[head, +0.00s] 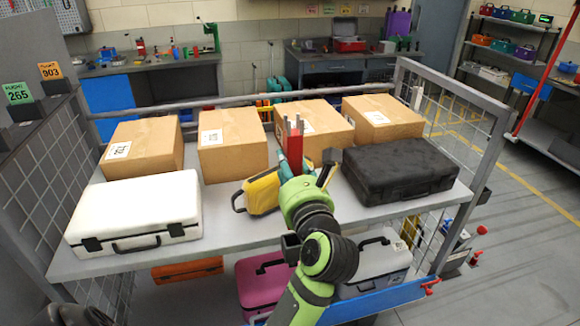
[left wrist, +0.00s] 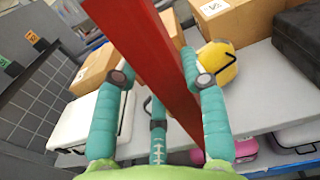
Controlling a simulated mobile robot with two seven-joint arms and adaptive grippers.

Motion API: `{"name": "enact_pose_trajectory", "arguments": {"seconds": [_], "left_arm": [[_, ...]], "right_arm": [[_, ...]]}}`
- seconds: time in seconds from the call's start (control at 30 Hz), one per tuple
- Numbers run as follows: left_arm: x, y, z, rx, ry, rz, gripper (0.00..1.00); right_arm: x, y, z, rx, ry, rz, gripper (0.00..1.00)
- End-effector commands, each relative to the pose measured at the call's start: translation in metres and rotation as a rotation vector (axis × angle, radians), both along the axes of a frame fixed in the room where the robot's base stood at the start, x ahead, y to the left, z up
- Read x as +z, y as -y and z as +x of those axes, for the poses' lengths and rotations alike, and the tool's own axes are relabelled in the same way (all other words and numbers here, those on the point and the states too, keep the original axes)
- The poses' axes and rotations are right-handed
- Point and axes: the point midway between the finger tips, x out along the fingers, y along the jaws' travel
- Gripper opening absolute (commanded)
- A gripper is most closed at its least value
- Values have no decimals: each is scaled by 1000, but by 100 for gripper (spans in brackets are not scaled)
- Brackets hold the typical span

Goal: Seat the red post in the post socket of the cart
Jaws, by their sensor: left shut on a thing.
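The red post (head: 295,150) stands up from my left gripper (head: 298,172) in the head view, over the cart's upper shelf (head: 232,234). Grey prongs show at its top. In the left wrist view the post (left wrist: 168,62) runs slantwise between the teal fingers of the left gripper (left wrist: 163,78), which is shut on it. The lower part of the post is hidden by the gripper in the head view. I cannot make out the post socket of the cart in either view. My right gripper is not in view.
The shelf holds several cardboard boxes (head: 233,145), a white case (head: 137,212), a yellow case (head: 262,192) and a black case (head: 400,170). Mesh sides (head: 455,130) flank it. Below are a pink case (head: 262,285) and a grey case (head: 375,265). Open floor (head: 525,215) lies right.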

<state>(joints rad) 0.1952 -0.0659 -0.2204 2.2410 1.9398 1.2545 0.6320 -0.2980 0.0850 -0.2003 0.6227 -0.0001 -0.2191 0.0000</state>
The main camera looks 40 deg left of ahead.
Motion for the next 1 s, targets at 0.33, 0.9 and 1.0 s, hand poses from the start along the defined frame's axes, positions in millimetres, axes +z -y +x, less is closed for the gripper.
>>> {"name": "enact_pose_trajectory", "arguments": {"seconds": [0.33,0.9,1.0], "left_arm": [[-36,0,0,0,2,1,0],[-40,0,0,0,3,2,0],[-40,0,0,0,2,1,0]], "right_arm": [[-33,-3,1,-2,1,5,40],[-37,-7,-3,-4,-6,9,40],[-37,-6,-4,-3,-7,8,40]]}}
